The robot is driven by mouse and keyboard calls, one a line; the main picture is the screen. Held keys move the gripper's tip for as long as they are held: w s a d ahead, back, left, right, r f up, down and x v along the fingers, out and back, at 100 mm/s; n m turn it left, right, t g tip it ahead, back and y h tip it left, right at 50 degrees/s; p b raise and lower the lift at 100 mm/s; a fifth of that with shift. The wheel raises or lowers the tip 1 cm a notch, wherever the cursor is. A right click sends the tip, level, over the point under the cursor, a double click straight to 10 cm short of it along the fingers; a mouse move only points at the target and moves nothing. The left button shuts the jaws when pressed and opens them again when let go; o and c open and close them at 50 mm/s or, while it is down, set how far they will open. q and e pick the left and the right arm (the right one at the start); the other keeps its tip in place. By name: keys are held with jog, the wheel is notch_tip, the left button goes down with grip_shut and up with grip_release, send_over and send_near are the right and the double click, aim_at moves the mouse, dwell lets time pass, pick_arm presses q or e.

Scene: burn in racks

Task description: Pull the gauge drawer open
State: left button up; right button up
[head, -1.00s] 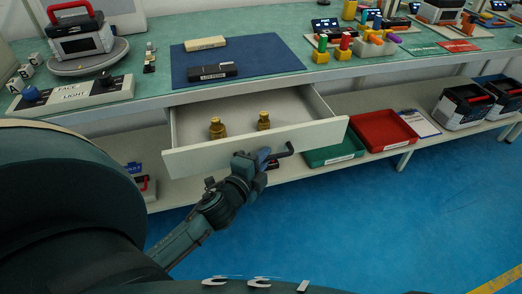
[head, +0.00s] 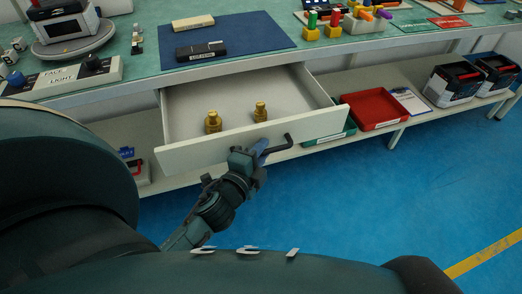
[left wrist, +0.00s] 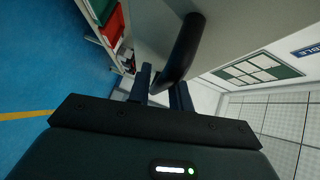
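The gauge drawer (head: 300,128) is a pale drawer under the bench, pulled well out, with two brass gauge pieces (head: 213,122) (head: 260,112) standing inside. Its dark bar handle (head: 280,148) is on the front panel. My left gripper (head: 260,153) is at the handle, in front of the panel. In the left wrist view the dark handle (left wrist: 184,45) runs between the two blue fingers (left wrist: 160,88), which close around it. The exact finger contact is partly hidden. My right gripper is out of view.
A blue mat (head: 245,35) with two small cases lies on the green benchtop above. A red tray (head: 375,109) and a green tray (head: 328,136) sit on the lower shelf at right. The blue floor (head: 400,190) in front is clear.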

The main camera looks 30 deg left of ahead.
pick_arm(q)
jog(key=s+r, duration=0.2)
jog(key=s, duration=1.1)
jog(key=shift+d+b, duration=0.45)
jog(key=shift+f, duration=0.1)
